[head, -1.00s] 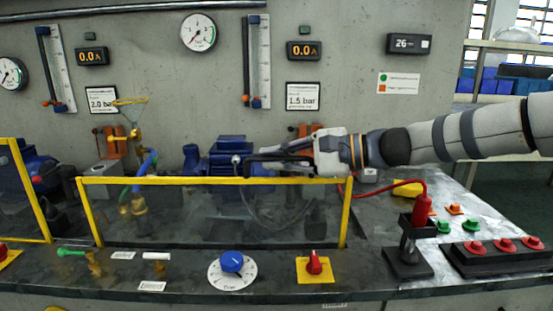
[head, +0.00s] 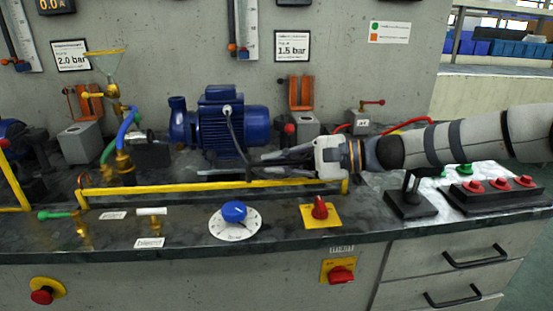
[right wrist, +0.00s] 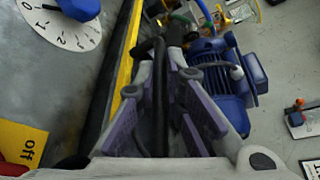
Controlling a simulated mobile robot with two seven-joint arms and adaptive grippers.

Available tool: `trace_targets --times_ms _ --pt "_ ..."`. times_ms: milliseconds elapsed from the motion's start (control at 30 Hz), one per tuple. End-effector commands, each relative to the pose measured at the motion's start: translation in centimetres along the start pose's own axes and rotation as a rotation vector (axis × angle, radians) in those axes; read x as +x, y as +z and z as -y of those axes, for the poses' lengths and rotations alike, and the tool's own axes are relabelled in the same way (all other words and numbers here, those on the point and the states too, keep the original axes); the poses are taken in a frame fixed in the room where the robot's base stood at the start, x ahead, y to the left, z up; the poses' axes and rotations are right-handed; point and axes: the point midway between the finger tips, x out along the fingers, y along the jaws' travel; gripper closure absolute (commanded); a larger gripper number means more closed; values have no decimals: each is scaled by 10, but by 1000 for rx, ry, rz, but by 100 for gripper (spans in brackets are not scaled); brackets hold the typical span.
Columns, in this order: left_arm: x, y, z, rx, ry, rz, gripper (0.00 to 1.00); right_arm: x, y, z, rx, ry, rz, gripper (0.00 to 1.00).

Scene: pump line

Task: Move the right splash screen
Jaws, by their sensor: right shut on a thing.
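The right splash screen (head: 180,189) shows in the head view as a long yellow bar low along the front of the bench, with short yellow end posts. Its clear pane is hard to make out. My right gripper (head: 262,160) reaches in from the right, just above and behind the bar's right half. In the right wrist view, its purple-padded fingers (right wrist: 168,90) are shut around a black bar beside the screen's yellow rail (right wrist: 122,60); this looks like the screen's handle. My left gripper is not in view.
A blue pump motor (head: 232,128) stands close behind the gripper. In front of the rail are a blue dial (head: 234,212), a red switch (head: 320,208) and a green-handled valve (head: 58,214). A black stand (head: 410,200) is to the right. Part of another yellow frame (head: 14,180) shows at left.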

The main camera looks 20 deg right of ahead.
Motion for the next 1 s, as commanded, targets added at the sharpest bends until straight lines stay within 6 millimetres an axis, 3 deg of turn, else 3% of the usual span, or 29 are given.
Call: trace_targets --times_ms 67,100,167,200,533,800,1000 --pt "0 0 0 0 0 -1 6 0 0 1 -1 -1 -1 100" --pt "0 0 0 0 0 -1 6 0 0 1 -1 -2 -1 86" --pt "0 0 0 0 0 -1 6 0 0 1 -1 -2 -1 72" --pt "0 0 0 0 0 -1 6 0 0 1 -1 -2 -1 70" --pt "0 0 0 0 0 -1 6 -2 4 8 -4 -3 1 70" --pt "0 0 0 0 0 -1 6 -16 38 62 -8 -5 0 70" --pt "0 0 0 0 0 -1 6 -22 51 83 -3 -2 0 70"
